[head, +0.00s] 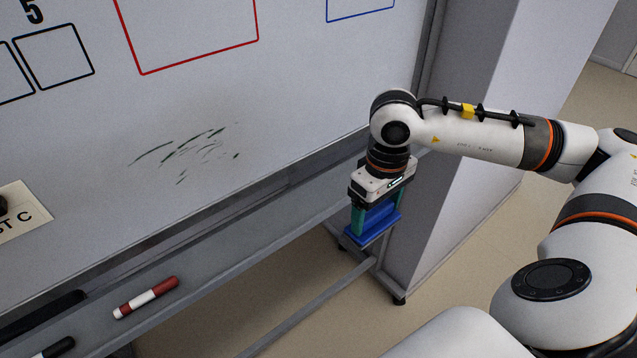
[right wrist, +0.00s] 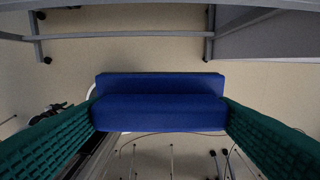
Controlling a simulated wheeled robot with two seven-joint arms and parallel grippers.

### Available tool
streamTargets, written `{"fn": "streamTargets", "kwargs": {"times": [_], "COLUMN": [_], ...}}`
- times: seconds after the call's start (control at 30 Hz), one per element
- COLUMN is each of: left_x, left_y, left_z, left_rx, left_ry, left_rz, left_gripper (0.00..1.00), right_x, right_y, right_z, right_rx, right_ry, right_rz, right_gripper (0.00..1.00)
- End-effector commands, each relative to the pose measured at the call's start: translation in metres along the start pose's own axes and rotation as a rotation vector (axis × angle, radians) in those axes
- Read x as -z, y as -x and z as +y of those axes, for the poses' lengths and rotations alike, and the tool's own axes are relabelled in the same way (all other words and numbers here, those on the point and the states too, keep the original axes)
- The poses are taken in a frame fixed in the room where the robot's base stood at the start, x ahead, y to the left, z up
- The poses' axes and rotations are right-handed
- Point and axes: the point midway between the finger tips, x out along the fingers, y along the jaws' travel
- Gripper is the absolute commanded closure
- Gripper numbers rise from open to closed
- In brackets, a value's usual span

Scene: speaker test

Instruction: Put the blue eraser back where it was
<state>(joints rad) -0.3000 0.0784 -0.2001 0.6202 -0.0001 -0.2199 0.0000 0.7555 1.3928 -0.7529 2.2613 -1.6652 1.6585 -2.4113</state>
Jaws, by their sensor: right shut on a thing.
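The blue eraser (head: 371,226) is held in my right gripper (head: 374,212), off the right end of the whiteboard's tray in the head view. In the right wrist view the eraser (right wrist: 160,103) lies level between the two green finger pads (right wrist: 160,115), which press on its ends. My left gripper is not in view.
The grey tray (head: 225,250) runs along the board's lower edge. A red and white marker (head: 146,297) lies on it, with a black marker (head: 55,348) further left. A grey partition (head: 470,150) stands behind my right gripper. A card (head: 22,212) is at the left edge.

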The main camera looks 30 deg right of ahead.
Motion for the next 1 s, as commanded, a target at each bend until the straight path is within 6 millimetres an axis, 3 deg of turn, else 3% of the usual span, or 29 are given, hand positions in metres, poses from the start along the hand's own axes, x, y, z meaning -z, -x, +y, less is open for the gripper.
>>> {"fn": "streamTargets", "kwargs": {"times": [0.03, 0.2, 0.6, 0.67, 0.8, 1.0], "left_x": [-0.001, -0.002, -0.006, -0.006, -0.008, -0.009], "left_y": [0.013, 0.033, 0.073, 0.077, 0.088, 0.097], "left_z": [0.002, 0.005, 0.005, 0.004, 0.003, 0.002], "left_rx": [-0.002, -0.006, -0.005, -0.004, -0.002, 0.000], "left_ry": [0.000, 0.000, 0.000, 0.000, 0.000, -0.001], "left_rz": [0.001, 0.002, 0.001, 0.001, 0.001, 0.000], "left_gripper": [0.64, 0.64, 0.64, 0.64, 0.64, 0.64], "right_x": [-0.015, -0.061, -0.159, -0.169, -0.165, -0.164], "right_y": [0.007, 0.007, 0.005, 0.004, -0.021, -0.039], "right_z": [0.002, 0.002, 0.002, 0.002, 0.000, 0.000], "right_rx": [-0.008, -0.006, -0.003, -0.003, 0.000, -0.001], "right_ry": [0.000, 0.000, -0.002, 0.000, 0.001, -0.001], "right_rz": [-0.004, -0.001, -0.002, -0.001, 0.002, 0.002], "right_gripper": [0.42, 0.42, 0.42, 0.42, 0.42, 0.42]}}
